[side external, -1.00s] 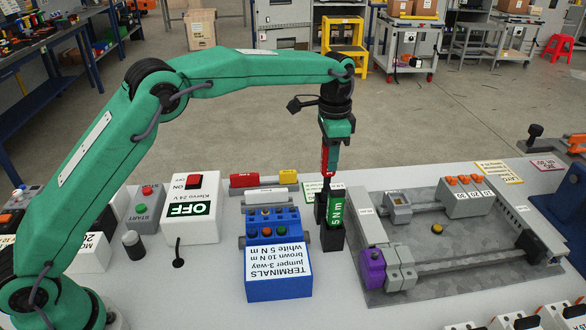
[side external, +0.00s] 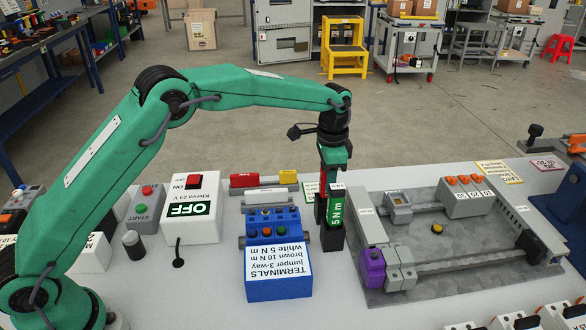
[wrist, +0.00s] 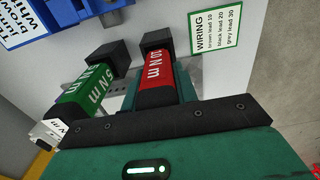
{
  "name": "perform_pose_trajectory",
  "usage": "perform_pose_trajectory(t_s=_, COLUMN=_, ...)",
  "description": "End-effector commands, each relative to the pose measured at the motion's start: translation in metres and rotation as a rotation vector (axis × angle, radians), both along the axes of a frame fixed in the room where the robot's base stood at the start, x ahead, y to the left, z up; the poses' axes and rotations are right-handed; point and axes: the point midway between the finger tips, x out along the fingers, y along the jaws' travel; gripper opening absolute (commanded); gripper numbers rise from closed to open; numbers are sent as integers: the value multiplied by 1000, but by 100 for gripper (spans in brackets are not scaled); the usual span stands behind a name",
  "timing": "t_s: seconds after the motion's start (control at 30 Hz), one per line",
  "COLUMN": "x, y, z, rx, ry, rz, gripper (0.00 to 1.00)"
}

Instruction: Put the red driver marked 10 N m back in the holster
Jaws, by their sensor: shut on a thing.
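The red driver marked 10 N m (wrist: 158,70) is in my gripper (wrist: 158,92). In the side view the red driver (side external: 321,188) hangs upright below my gripper (side external: 330,168). Its lower end is at the rear black pocket of the holster, behind the green driver; how deep it sits I cannot tell. The black holster (side external: 333,240) stands on the bench. The green driver marked 5 N m (side external: 336,208) stands in its front pocket, and it also shows left of the red one in the wrist view (wrist: 90,90).
A blue terminals box (side external: 278,275) stands left of the holster. A grey plate with rails (side external: 440,260) lies close on the right. The white OFF switch box (side external: 190,220) is farther left. A wiring card (wrist: 216,32) lies beyond the holster.

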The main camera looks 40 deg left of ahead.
Motion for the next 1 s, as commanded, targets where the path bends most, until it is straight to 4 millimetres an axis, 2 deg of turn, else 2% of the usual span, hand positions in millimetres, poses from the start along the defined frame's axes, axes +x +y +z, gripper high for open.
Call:
perform_pose_trajectory(t_s=0.3, x=0, y=0, z=-2, rx=0, ry=0, rz=0, gripper=0)
perform_pose_trajectory(t_s=0.33, x=0, y=0, z=-3, rx=1, ry=1, rz=0, gripper=31)
perform_pose_trajectory(t_s=0.43, x=0, y=0, z=-3, rx=1, ry=1, rz=0, gripper=50)
perform_pose_trajectory(t_s=0.77, x=0, y=0, z=-2, rx=0, ry=0, rz=0, gripper=51)
perform_pose_trajectory(t_s=1.0, x=0, y=0, z=10, rx=0, ry=-1, rz=0, gripper=51)
